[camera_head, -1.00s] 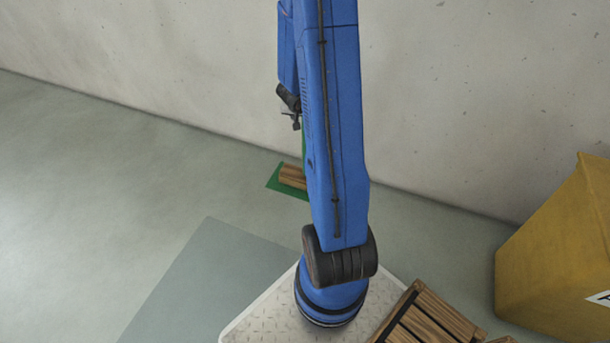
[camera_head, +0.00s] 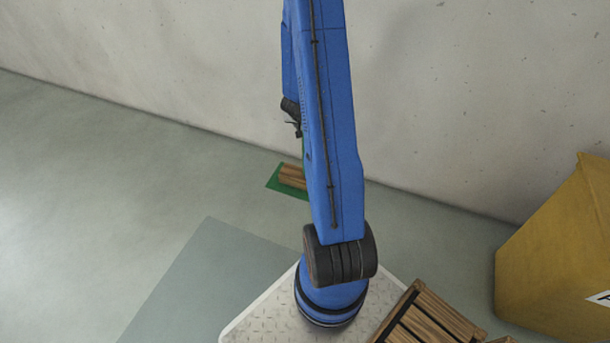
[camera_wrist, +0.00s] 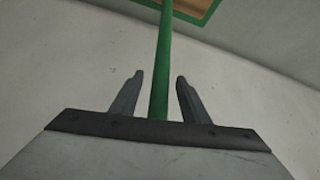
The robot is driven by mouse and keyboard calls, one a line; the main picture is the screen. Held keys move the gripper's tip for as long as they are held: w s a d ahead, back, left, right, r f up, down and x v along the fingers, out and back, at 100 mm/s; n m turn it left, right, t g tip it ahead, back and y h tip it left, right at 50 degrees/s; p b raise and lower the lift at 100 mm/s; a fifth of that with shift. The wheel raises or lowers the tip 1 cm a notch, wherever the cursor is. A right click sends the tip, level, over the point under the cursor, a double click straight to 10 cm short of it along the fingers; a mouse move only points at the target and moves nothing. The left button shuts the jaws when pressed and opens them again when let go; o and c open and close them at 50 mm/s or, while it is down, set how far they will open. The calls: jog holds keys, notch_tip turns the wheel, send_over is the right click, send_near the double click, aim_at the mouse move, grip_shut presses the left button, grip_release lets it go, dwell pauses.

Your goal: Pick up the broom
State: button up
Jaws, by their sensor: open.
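The broom's green handle (camera_wrist: 165,50) runs up the middle of the wrist view to a wooden piece with a green border at the top edge. In the head view a wooden block on a green base (camera_head: 274,184) lies on the floor near the wall; my arm hides most of the handle. My gripper (camera_wrist: 160,76) is open, one finger on each side of the handle in the wrist view. I see gaps on both sides, and cannot tell how deep the handle sits between the fingers. In the head view, only a dark part near my gripper shows.
A concrete wall (camera_head: 150,60) stands close behind the broom. A yellow bin (camera_head: 555,265) stands at the right. A wooden pallet-like piece (camera_head: 432,312) lies at the bottom right, beside my base. The floor (camera_head: 90,190) at the left is clear.

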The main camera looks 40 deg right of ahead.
grip_shut()
dwell(1.5)
